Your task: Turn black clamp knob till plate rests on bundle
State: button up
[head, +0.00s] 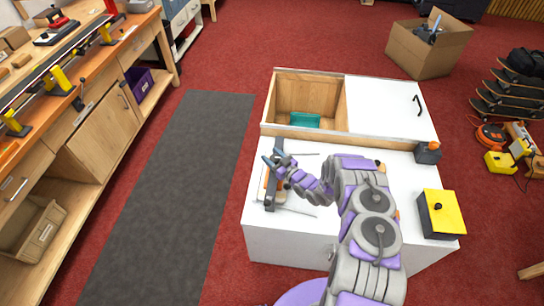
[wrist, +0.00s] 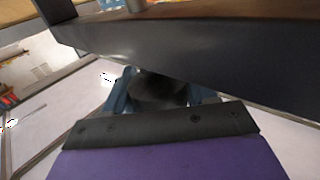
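The press (head: 272,186) stands on the left part of the white bench top, with a long dark bar and an orange-brown edge, likely the bundle, beside it. My gripper (head: 274,158) is at the far end of the press. In the wrist view a dark round shape, likely the black clamp knob (wrist: 158,90), sits between the two blue fingers of my gripper (wrist: 162,97). One finger is on each side of it; whether they press on it cannot be told. The dark bar (wrist: 190,50) crosses above. The contact between plate and bundle is hidden.
The white bench (head: 300,229) has an open wooden compartment (head: 309,92) with a teal item behind the press. A yellow-topped box (head: 440,213) and a small dark device (head: 427,153) stand at right. Thin rods lie near the press. A grey mat (head: 175,200) covers floor at left.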

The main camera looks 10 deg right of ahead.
jog(key=o, duration=0.3)
jog(key=p+v, duration=0.2)
jog(key=v, duration=1.5)
jog(key=shift+s+d, duration=0.15)
jog(key=shift+s, duration=0.05)
jog(key=shift+w, duration=0.1)
